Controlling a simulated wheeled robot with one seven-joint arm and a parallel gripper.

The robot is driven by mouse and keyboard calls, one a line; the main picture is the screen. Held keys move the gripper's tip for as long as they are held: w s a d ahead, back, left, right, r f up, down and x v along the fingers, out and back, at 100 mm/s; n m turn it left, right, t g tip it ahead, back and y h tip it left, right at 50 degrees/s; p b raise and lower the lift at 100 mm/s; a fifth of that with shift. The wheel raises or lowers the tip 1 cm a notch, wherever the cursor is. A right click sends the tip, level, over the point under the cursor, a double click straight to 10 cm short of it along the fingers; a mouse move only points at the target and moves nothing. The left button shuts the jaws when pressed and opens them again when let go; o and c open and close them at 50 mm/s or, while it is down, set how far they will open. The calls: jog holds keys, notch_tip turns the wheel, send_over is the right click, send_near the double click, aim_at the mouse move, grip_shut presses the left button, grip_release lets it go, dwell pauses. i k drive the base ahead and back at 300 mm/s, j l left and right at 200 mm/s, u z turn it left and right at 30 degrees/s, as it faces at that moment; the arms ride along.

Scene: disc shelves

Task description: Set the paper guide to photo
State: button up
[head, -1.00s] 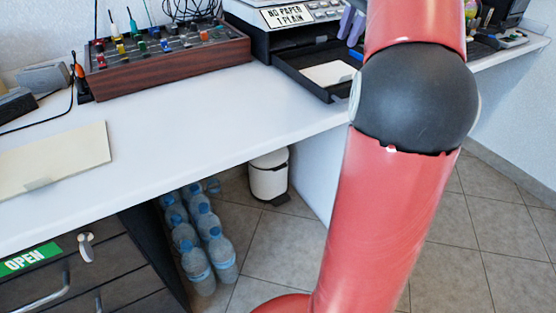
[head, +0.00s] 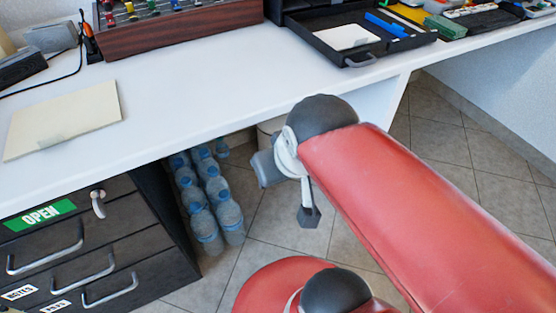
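The black paper tray (head: 345,57) juts out from the machine at the top, with a grey handle at its front. White paper (head: 347,36) lies in it at the left. A blue piece (head: 388,25), which looks like the paper guide, lies in the tray right of the paper, with a gap between them. Its setting cannot be read at this size. My gripper (head: 286,192) hangs at the end of my red arm, below and in front of the desk edge, well away from the tray. Grey parts of it show, but whether its fingers are open is unclear.
A wooden-sided control box (head: 180,28) stands left of the tray. A beige folder (head: 63,119) lies on the white desk (head: 190,95), which is otherwise clear in the middle. Below are dark drawers (head: 85,255) and several water bottles (head: 205,200). Colourful items line the desk at right.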

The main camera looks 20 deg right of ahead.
aim_at(395, 29)
jog(key=z, duration=1.25)
